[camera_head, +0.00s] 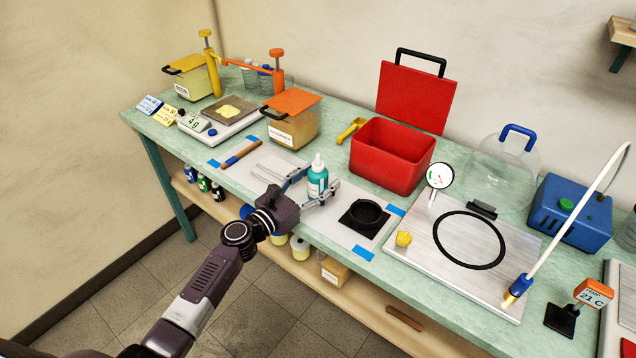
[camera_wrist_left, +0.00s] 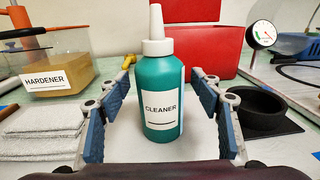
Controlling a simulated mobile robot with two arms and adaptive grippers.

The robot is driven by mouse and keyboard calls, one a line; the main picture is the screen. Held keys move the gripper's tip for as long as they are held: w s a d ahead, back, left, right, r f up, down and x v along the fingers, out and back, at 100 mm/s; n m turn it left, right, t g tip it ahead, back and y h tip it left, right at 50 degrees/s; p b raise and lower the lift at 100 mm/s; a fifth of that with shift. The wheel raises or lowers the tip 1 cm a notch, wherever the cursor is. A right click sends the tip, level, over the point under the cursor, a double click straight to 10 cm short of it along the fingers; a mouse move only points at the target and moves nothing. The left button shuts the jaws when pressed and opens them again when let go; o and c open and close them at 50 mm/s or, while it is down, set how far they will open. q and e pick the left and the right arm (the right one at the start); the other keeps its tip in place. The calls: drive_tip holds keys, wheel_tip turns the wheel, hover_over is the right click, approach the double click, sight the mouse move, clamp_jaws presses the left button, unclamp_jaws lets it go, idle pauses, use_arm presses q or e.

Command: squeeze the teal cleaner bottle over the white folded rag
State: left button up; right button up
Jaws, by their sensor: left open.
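The teal cleaner bottle (camera_head: 317,180) stands upright on the white sheet of the bench, with a white nozzle cap. In the left wrist view the bottle (camera_wrist_left: 160,95) is centred, its CLEANER label facing me. My left gripper (camera_head: 308,188) is open, with its fingers on either side of the bottle; in the wrist view gaps show between the bottle and both fingers (camera_wrist_left: 155,118). The white folded rag (camera_wrist_left: 38,130) lies flat to the left of the bottle, stacked in layers; in the head view it (camera_head: 272,166) is partly behind my gripper. My right gripper is not in view.
A black round dish (camera_head: 363,213) sits just right of the bottle. A hardener container (camera_head: 292,125) and an open red box (camera_head: 388,158) stand behind. A metal plate with a black ring and gauge (camera_head: 440,178) lies farther right.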

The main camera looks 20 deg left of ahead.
use_arm(q)
drive_tip(key=c, duration=1.3)
drive_tip(key=shift+r, duration=0.1)
drive_tip(key=shift+c, duration=0.2)
wheel_tip(320, 180, up, 20)
drive_tip(key=p, duration=1.4)
drive_tip(key=o, duration=0.7)
clamp_jaws()
